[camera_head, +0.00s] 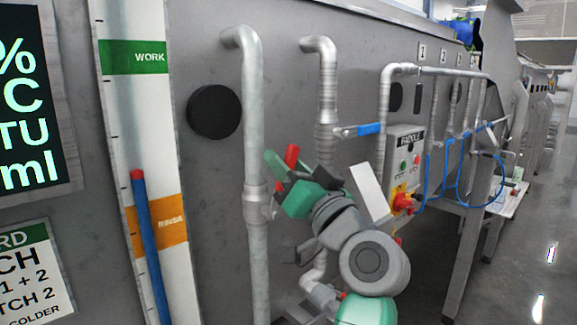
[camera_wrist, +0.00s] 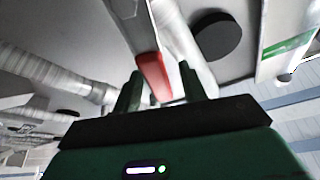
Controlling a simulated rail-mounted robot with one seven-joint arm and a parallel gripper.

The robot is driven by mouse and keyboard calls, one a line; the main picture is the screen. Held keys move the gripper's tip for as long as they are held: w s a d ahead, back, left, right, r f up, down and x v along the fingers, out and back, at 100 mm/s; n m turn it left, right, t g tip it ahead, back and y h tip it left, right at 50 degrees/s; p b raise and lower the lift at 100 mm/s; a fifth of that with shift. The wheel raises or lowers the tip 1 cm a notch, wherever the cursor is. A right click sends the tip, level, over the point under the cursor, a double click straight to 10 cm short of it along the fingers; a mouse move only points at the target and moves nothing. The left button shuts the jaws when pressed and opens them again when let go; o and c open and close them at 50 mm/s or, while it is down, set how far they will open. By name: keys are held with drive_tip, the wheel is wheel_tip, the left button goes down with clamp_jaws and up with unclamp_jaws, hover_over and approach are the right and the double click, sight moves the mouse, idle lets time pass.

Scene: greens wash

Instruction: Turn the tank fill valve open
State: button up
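A red lever handle (camera_head: 291,154) shows beside the left grey pipe (camera_head: 254,130) in the head view; I take it for the tank fill valve's handle, though no label on it is readable. My gripper (camera_head: 282,180) is at this handle, in front of the pipe. In the wrist view the red handle (camera_wrist: 155,76) on its flat steel lever lies between the two dark green fingers of my gripper (camera_wrist: 161,78). The fingers stand apart, with a clear gap on the right side of the handle. The valve body is mostly hidden behind my gripper.
A second pipe (camera_head: 327,90) carries a blue-handled lever (camera_head: 368,129) to the right. A grey control box (camera_head: 403,148) with a red knob stands beyond it. A black disc (camera_head: 214,111) and a level gauge board (camera_head: 135,90) are on the left.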

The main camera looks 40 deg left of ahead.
drive_tip(key=v, duration=0.7)
drive_tip(key=shift+d, duration=0.4)
drive_tip(key=shift+f, duration=0.15)
drive_tip(key=shift+c, duration=0.2)
